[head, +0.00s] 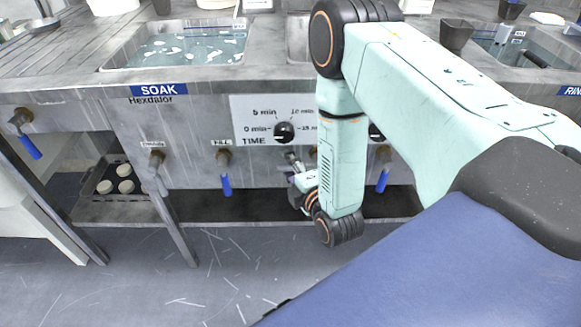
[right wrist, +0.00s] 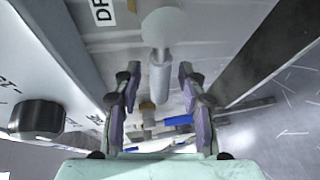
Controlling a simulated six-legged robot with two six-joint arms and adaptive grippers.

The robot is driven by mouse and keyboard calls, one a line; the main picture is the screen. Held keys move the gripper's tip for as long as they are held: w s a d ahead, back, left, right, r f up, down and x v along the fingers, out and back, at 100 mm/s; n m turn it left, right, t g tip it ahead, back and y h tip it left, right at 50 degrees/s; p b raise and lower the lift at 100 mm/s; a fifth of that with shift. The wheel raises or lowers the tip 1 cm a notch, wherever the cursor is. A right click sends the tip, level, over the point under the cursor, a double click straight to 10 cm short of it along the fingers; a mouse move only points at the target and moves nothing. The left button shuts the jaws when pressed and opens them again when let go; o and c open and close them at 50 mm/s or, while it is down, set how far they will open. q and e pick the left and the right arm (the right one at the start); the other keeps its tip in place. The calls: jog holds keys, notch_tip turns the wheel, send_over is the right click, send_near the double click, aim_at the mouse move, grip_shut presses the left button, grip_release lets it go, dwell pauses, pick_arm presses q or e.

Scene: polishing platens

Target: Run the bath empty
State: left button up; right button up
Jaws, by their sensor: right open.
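My right gripper (head: 300,188) is low at the front panel, beside a tap (head: 292,158) under the time dial. In the right wrist view the open gripper (right wrist: 157,75) has its two fingers on either side of a pale grey tap handle (right wrist: 160,78), with gaps on both sides. A label partly reading "DR" (right wrist: 103,12) is near that tap. The bath marked SOAK (head: 185,50) holds water with pale floating bits. A middle basin (head: 300,42) is mostly hidden behind my right arm. My left gripper is not in view.
Blue-levered taps hang at the far left (head: 30,146), under the FILL label (head: 225,183) and right of my arm (head: 383,180). A grey-levered tap (head: 157,170) is left of FILL. The time dial (head: 284,132) is above my gripper. A dark tray (head: 120,187) sits on the lower shelf.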

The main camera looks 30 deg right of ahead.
grip_shut()
dwell(0.6)
